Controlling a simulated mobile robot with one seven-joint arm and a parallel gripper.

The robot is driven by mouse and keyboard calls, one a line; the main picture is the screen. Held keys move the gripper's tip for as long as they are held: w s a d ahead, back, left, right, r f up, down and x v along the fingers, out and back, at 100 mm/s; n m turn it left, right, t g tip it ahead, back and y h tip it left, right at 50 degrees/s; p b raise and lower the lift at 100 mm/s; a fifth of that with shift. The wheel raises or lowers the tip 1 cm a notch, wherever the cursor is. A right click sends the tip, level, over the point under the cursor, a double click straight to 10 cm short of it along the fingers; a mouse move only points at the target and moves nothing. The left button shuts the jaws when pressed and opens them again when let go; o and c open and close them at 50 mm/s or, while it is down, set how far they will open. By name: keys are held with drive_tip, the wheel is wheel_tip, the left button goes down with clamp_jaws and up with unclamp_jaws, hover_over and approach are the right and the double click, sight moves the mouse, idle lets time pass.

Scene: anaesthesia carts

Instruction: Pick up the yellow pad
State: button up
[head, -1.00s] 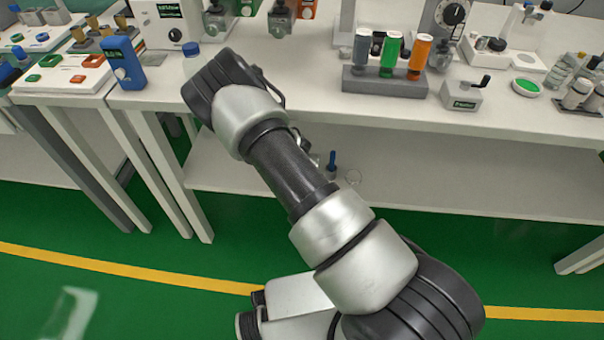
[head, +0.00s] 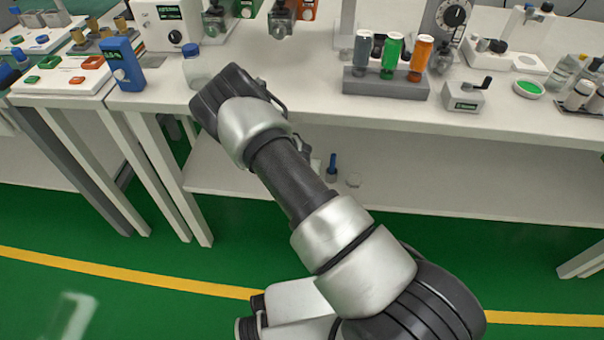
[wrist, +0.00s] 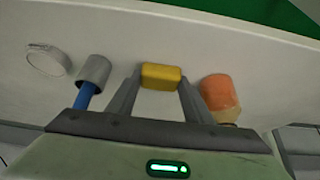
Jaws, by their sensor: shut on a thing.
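The yellow pad (wrist: 161,76) is a small rounded block, seen in the wrist view at the tips of my gripper (wrist: 160,82). My gripper is shut on the pad, with one finger on each side of it. A pale shelf surface shows behind the pad; I cannot tell whether the pad touches it. In the head view my arm hides the gripper and the pad.
In the wrist view a grey-capped blue item (wrist: 92,76) stands left of my fingers and an orange cylinder (wrist: 220,93) right of them. A clear ring-like item (wrist: 46,61) is farther left. The white bench top (head: 300,82) overhangs the lower shelf (head: 450,180).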

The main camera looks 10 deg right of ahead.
drive_tip(key=shift+r+p, duration=0.3)
drive_tip(key=shift+r, duration=0.3)
drive_tip(key=s+a+p, duration=0.1)
drive_tip(key=s+a, duration=0.1)
drive_tip(key=s, duration=0.6)
drive_tip(key=s+a+p, duration=0.2)
drive_tip(key=s+a, duration=0.1)
drive_tip(key=s, duration=0.6)
drive_tip(key=shift+a, duration=0.3)
drive_tip(key=shift+s+r, duration=0.1)
drive_tip(key=shift+o, duration=1.4)
drive_tip(key=shift+c, duration=1)
drive_tip(key=shift+r, duration=0.1)
